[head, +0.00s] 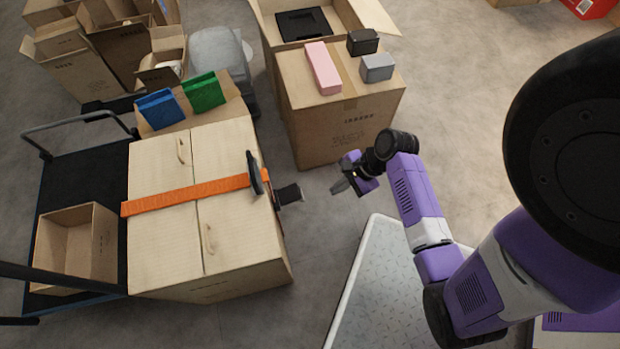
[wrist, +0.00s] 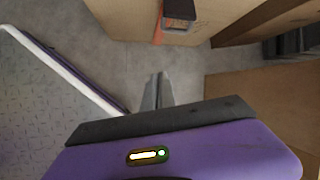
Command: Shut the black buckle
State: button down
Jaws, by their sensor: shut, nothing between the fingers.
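The black buckle (head: 257,174) is at the right end of an orange strap (head: 185,194) that runs across a large closed carton (head: 160,235). A dark plate stands up at the carton's top right edge, and a dark block with a grey end (head: 288,194) juts out beside it. In the wrist view the buckle (wrist: 179,10) shows at the top, partly cut off by the frame, by a bit of orange. My gripper (head: 341,187) is shut and empty, to the right of the buckle with a gap between. Its fingers (wrist: 158,88) also show closed in the wrist view.
A carton (head: 345,125) bearing a pink box (head: 322,68) and small dark and grey boxes stands behind my gripper. Blue (head: 160,108) and green (head: 204,91) items stand at the large carton's back. An open box (head: 75,243) sits on the left cart. Bare floor lies between carton and gripper.

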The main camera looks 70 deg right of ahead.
aim_at(292, 196)
jog(key=shift+w+d+f+m+t+y+b, duration=0.1)
jog(key=shift+w+d+m+t+y+b, duration=0.2)
jog(key=shift+d+m+y+b, duration=0.5)
jog(key=shift+w+d+f+m+t+y+b, duration=0.1)
jog(key=shift+w+d+m+t+y+b, duration=0.15)
jog(key=shift+d+m+y+b, duration=0.5)
jog(key=shift+m+h+p, duration=0.25)
jog(key=shift+m+p, duration=0.05)
jog(key=shift+m, duration=0.05)
jog(key=b+x, duration=0.5)
jog(key=x, duration=0.5)
jog(key=shift+w+a+r+b, duration=0.3)
jog(key=shift+w+r, duration=0.15)
jog(key=shift+r, duration=0.35)
jog(key=shift+w+a+r+b, duration=0.25)
jog(key=shift+w+r, duration=0.2)
jog(key=shift+r, duration=0.4)
jog(key=shift+r+p, duration=0.25)
jog(key=shift+p, duration=0.25)
